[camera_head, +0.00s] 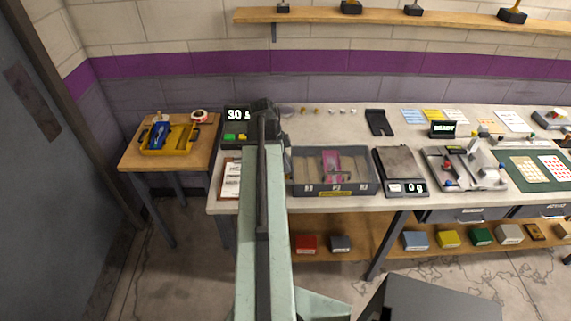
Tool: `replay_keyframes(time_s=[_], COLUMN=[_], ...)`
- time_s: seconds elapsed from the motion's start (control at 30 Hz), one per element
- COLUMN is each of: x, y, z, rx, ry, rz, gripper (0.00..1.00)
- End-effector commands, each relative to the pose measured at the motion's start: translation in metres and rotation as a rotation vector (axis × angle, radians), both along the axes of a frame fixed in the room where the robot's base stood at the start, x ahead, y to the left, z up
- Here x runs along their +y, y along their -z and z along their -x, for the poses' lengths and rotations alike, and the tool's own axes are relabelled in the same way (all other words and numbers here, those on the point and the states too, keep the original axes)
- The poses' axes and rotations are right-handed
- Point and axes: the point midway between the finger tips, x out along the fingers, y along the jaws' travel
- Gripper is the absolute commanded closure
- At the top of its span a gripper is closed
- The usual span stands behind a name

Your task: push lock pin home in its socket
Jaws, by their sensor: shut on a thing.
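My arm reaches forward from the bottom centre, over the bench's left part. My gripper (263,108) shows as a small dark shape at its far end, near the back of the bench. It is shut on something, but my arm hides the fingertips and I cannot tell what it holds. I cannot make out a lock pin or its socket for sure. A grey metal fixture (487,181) with raised bars, a red knob and blue knobs lies on the bench to the right, well away from my gripper.
A grey divided bin (334,189) stands just right of my arm, with a scale (404,188) beside it. A lit display (237,114) stands left of my gripper. A yellow tray (165,151) sits on the side table (142,162). A shelf (400,21) runs above.

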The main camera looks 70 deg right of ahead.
Motion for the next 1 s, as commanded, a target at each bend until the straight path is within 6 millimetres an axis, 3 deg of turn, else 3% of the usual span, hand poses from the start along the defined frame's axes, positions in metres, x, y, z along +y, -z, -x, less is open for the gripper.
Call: replay_keyframes(time_s=[1.0], x=[0.0], y=[0.014], z=[-0.001], rx=[0.0], ry=[-0.001], rz=[0.0], gripper=[1.0])
